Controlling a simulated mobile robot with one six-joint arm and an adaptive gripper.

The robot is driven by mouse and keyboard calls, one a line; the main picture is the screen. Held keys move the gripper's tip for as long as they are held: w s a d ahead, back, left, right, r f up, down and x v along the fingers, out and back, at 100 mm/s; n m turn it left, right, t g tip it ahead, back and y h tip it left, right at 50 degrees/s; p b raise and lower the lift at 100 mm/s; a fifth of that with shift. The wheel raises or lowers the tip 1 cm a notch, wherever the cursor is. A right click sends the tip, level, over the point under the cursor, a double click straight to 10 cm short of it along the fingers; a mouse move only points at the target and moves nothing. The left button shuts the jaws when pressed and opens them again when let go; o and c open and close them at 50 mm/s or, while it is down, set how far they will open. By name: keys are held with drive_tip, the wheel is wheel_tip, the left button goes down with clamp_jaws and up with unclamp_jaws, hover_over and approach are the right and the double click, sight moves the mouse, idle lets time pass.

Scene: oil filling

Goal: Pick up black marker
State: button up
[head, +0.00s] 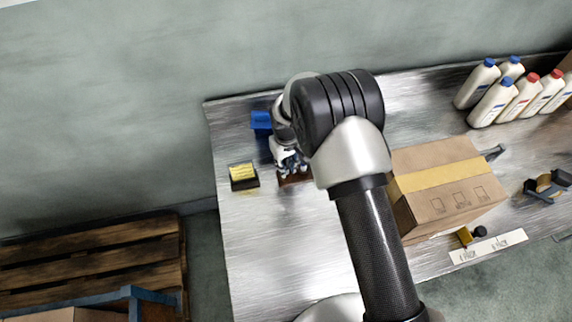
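I cannot make out a black marker; my arm covers part of the table. My gripper (290,168) is at the left part of the metal table (262,245), pointing down just over a small dark brown item (294,181). The gripper is small and partly behind my own arm, so I cannot tell whether its fingers are apart or hold anything. A blue item (261,122) is behind and left of the gripper. A small black item with a yellow top (243,174) lies to its left.
A cardboard box (448,190) with yellow tape stands right of my arm. Several white bottles (492,101) with blue or red caps stand at the back right. A white label strip (488,247) is at the front edge. The front left of the table is clear.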

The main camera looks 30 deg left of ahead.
drive_tip(key=c, duration=0.4)
drive_tip(key=shift+o, duration=0.2)
drive_tip(key=shift+r, duration=0.1)
wheel_tip(320, 180, up, 20)
drive_tip(key=p, duration=0.3)
idle(0.5)
